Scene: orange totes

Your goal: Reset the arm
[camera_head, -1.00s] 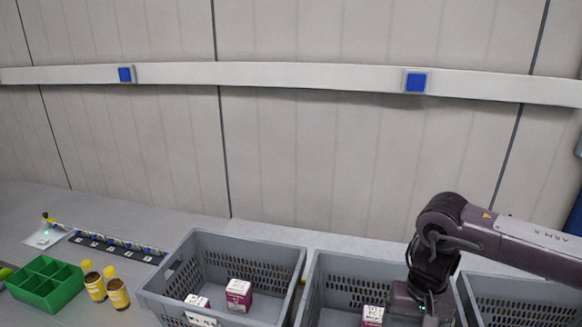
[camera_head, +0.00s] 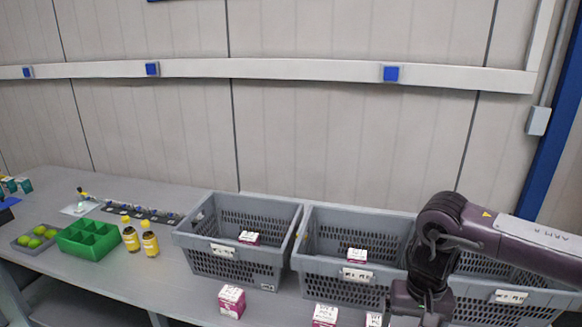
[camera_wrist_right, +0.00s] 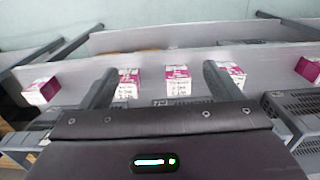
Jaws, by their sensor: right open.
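My right arm comes in from the right in the head view, and its wrist (camera_head: 420,302) hangs in front of the grey crates, with the fingertips cut off by the bottom edge. In the right wrist view my right gripper (camera_wrist_right: 158,82) has its two dark fingers well apart. It is open with nothing held between them. White-and-magenta boxes (camera_wrist_right: 178,80) stand beyond the fingers, apart from them. My left gripper is in neither view.
Grey crates (camera_head: 222,251) (camera_head: 340,272) stand in a row, with boxes (camera_head: 250,238) (camera_head: 357,255) inside. More boxes (camera_head: 231,302) (camera_head: 325,315) stand in front. Left are yellow-labelled bottles (camera_head: 131,239), a green divided tray (camera_head: 88,240) and green round items (camera_head: 38,231). A wall rises behind.

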